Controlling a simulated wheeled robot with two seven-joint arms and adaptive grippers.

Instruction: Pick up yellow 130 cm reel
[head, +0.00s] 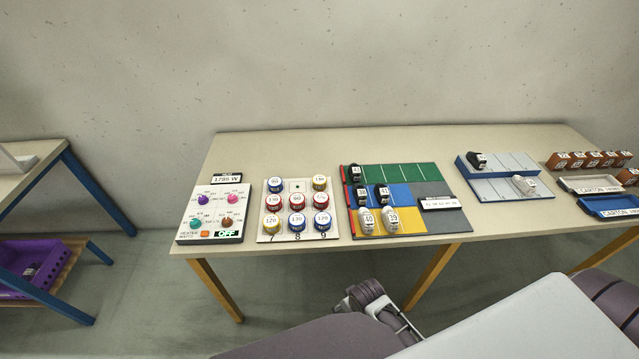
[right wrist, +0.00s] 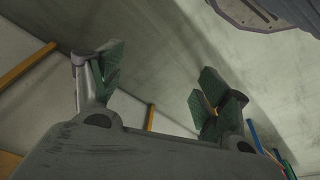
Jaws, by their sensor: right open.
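A pale board (head: 306,236) on the table holds reels in three rows, with one bare spot in the back row. A yellow reel (head: 319,183) stands at its back right corner; its small label looks like 130. Another yellow reel (head: 271,221) stands at the front left, its label looking like 120. The other reels are red or blue. My right gripper (head: 378,303) is low in front of the table, below its top and away from the reels. In the right wrist view its green-padded fingers (right wrist: 160,88) are spread with nothing between them. My left gripper is not in view.
A control panel with knobs (head: 213,213) stands left of the board. A coloured tray with bottle-like items (head: 414,172) stands close on the right. Farther right are a blue-grey rack (head: 494,187) and carton trays (head: 592,184). The table's front edge (head: 400,247) lies between my right gripper and the reels.

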